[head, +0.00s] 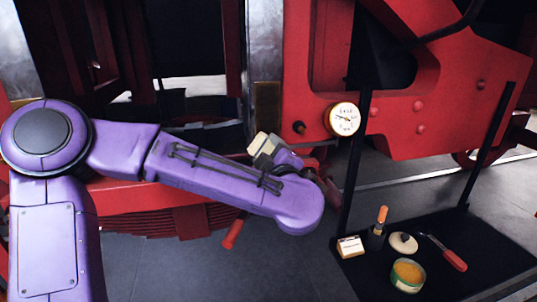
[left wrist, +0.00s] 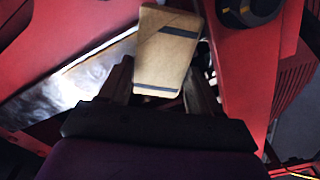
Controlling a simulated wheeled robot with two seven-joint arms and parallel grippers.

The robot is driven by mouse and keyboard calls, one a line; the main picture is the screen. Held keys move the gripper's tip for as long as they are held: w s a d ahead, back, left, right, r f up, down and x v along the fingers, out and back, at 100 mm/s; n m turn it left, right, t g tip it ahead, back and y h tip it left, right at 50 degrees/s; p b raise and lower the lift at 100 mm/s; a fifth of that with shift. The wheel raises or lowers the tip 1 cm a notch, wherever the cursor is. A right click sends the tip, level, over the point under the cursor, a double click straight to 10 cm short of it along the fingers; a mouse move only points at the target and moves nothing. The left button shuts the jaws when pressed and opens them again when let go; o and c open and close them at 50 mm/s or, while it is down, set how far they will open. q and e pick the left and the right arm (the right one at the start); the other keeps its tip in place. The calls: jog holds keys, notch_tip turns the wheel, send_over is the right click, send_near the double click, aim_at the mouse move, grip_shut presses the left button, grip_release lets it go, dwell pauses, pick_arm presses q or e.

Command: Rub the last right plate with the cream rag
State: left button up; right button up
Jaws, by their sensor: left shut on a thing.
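The cream rag (head: 262,141) looks like a folded pad and sits in the jaws of my left gripper (head: 274,155). In the left wrist view the rag (left wrist: 166,50) stands out between the two fingers of the gripper (left wrist: 163,82), with dark bands across it. A tall bright metal plate (head: 268,38) stands on the red frame, above and behind the rag, with a dull brownish lower part (head: 265,108). A shiny metal plate also shows in the left wrist view (left wrist: 75,82), left of the rag. I cannot tell whether the rag touches metal.
A black shelf (head: 450,250) at lower right carries a small white card box (head: 350,246), an orange-handled brush (head: 380,219), an open tin (head: 407,275), its lid (head: 403,243) and a red-handled tool (head: 445,254). A round gauge (head: 343,119) sits right of the gripper. Red framework surrounds the arm.

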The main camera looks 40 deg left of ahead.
pick_arm(q)
jog(key=shift+w+a, duration=0.4)
jog(key=shift+a, duration=0.1)
notch_tip(320, 180, up, 2)
jog(key=shift+r+p, duration=0.15)
jog(key=shift+p, duration=0.95)
jog(key=shift+d+r+p, duration=0.1)
jog(key=shift+r+p, duration=0.25)
jog(key=shift+r, duration=6.35)
jog(key=shift+f+b, duration=5)
jog(key=shift+f, duration=2.85)
